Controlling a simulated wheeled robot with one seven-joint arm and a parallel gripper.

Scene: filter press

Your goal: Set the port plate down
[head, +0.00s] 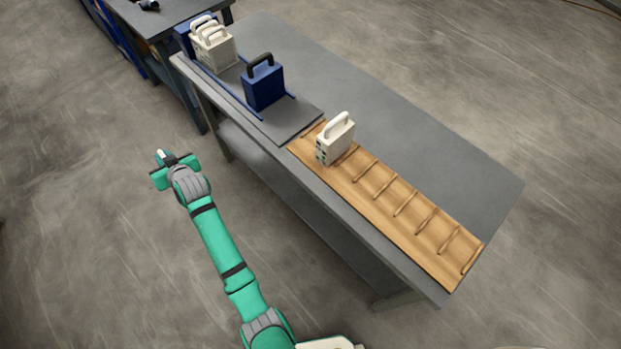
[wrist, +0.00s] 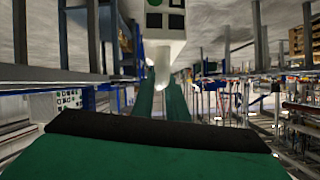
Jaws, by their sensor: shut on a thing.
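My gripper (head: 163,160) is out over the floor to the left of the bench, shut on the white handle (wrist: 162,65) of a port plate (wrist: 165,18). In the wrist view the handle is between the green fingers. The plate's white body shows at the top edge, with a green disc and dark square openings, cut off by the frame. In the head view only a small white bit of the held thing shows at the gripper. A white plate with port marks (head: 335,140) stands upright at the far left slots of a wooden rack (head: 410,215).
A grey bench (head: 330,85) runs diagonally, with the slotted rack along its near edge; most slots are empty. A dark blue plate (head: 263,85) stands on the railed section, with white plates (head: 213,48) behind it. Another table (head: 165,15) stands at upper left.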

